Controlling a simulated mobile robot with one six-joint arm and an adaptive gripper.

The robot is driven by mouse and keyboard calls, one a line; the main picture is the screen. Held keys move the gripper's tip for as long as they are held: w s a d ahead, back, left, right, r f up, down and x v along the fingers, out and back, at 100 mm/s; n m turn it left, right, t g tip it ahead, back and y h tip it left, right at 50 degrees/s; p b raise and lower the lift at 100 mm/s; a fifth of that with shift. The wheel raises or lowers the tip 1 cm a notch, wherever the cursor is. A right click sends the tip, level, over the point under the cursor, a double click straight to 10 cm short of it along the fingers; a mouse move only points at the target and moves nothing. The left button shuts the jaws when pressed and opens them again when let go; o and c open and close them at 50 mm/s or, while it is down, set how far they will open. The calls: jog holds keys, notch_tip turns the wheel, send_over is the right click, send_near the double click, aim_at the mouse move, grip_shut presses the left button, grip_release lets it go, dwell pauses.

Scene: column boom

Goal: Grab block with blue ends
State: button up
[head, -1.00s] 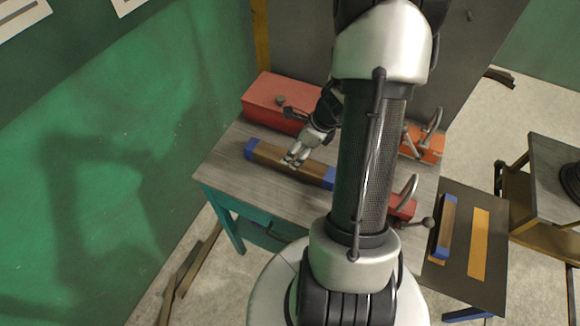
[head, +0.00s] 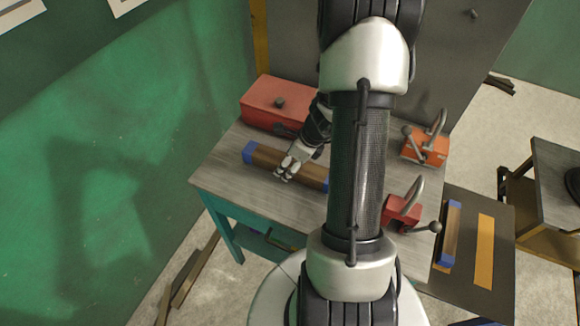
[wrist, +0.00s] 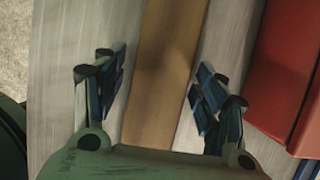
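A long brown wooden block with blue ends (head: 264,155) lies on the grey workbench; part of it is hidden behind my gripper and arm. My gripper (head: 284,174) is over the block's middle in the head view. In the wrist view my gripper (wrist: 156,64) is open, with one finger on each side of the brown block (wrist: 165,75). Gaps show between the fingers and the block. The blue ends are out of the wrist view. A second block with blue ends (head: 452,232) lies on the dark lower surface at right.
A red box (head: 270,103) stands behind the block and also shows in the wrist view (wrist: 290,70). Orange-red clamps (head: 425,148) (head: 402,213) stand on the workbench's (head: 222,178) right side. A yellow strip (head: 484,250) lies beside the second block. The green wall is at left.

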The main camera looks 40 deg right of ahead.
jog(key=c, duration=1.3)
jog(key=shift+r, duration=0.1)
